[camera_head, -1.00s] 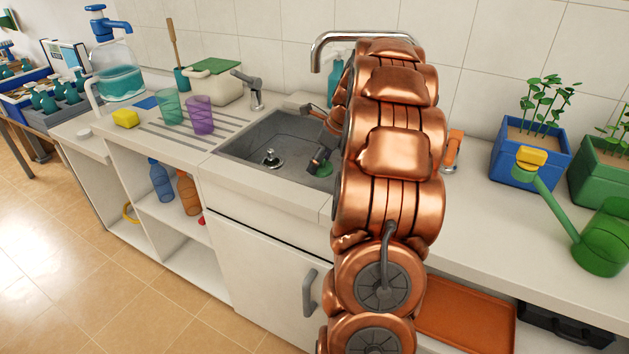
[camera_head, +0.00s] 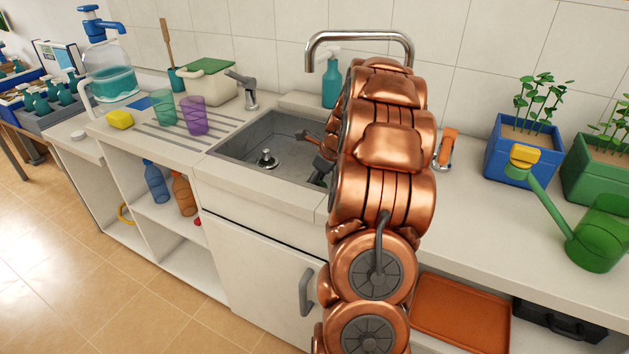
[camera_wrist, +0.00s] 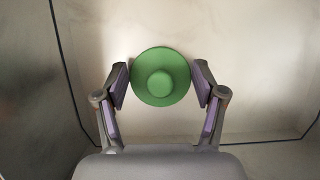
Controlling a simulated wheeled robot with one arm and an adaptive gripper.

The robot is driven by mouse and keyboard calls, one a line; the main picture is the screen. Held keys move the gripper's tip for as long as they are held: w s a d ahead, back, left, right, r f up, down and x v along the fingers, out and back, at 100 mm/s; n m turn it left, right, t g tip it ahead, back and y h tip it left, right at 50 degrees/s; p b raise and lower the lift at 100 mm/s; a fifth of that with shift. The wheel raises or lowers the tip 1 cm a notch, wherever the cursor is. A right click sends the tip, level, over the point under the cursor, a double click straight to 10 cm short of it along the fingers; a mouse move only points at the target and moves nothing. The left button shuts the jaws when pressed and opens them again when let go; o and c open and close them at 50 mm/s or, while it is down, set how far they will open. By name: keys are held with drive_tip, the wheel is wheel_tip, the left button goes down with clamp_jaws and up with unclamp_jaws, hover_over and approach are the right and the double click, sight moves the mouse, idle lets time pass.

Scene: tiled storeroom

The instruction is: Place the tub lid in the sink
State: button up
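The tub lid (camera_wrist: 160,76) is a round green disc with a raised knob, seen from above in the wrist view. My gripper (camera_wrist: 160,72) has one finger at each side of the lid, the tips against its rim, so it is shut on the lid. The pale sink floor lies below the lid; the gap between them cannot be judged. In the head view, my gripper (camera_head: 319,178) reaches down inside the right part of the grey sink (camera_head: 285,128). The front rim and my arm hide the lid there.
A drain plug (camera_head: 267,160) stands on the sink floor. The tap (camera_head: 360,37) arches behind my arm. Purple (camera_head: 194,116) and teal (camera_head: 163,108) cups and a cream tub (camera_head: 210,87) stand left of the sink. Planters and a green watering can (camera_head: 602,235) stand right.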

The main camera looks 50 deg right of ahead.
drive_tip(key=o, duration=0.4)
drive_tip(key=shift+o, duration=0.2)
